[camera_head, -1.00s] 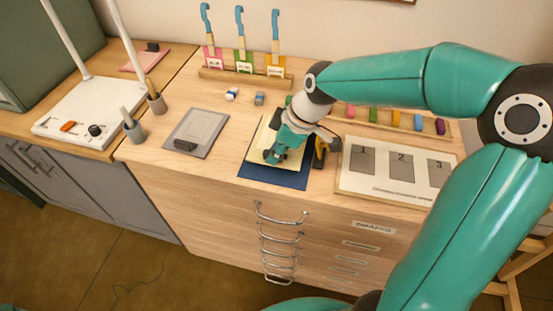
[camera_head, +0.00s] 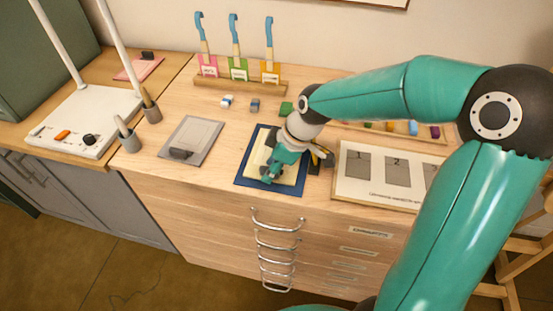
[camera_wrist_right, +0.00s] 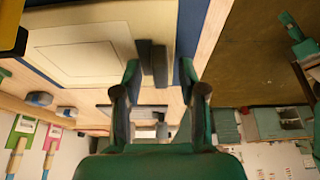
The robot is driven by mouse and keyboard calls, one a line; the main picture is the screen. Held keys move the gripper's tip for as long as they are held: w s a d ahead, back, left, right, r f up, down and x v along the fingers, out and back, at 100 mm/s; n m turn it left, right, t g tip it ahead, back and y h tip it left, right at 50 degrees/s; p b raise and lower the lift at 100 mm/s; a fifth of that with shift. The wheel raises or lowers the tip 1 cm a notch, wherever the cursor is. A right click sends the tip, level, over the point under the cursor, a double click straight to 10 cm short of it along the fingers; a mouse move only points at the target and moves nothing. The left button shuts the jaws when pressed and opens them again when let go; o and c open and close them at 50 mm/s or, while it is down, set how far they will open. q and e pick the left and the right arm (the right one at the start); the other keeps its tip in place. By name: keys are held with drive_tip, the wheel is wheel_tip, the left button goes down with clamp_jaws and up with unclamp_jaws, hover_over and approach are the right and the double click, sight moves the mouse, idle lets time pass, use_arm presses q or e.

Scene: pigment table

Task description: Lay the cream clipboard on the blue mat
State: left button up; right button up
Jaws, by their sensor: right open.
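The cream clipboard (camera_head: 257,154) lies over the blue mat (camera_head: 243,180), with blue showing along its far, left and near sides. In the right wrist view the clipboard (camera_wrist_right: 85,60) looks flat, and a strip of the mat (camera_wrist_right: 187,45) shows beside it. My right gripper (camera_head: 270,177) is low over the clipboard's near end, hiding part of it. In the wrist view the fingers of this gripper (camera_wrist_right: 160,75) stand apart, with the clipboard's dark clip (camera_wrist_right: 151,62) between them. Contact with the clip cannot be told. My left gripper is not in view.
A grey clipboard (camera_head: 193,139) lies left of the mat. A board with numbered grey panels (camera_head: 374,174) lies to the right. Behind are small blocks (camera_head: 227,101) and a wooden rack (camera_head: 240,82) with blue-handled tools. Two cups (camera_head: 130,141) stand at the left.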

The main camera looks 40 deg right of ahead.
drive_tip(key=v, duration=1.2)
drive_tip(key=shift+f, duration=0.1)
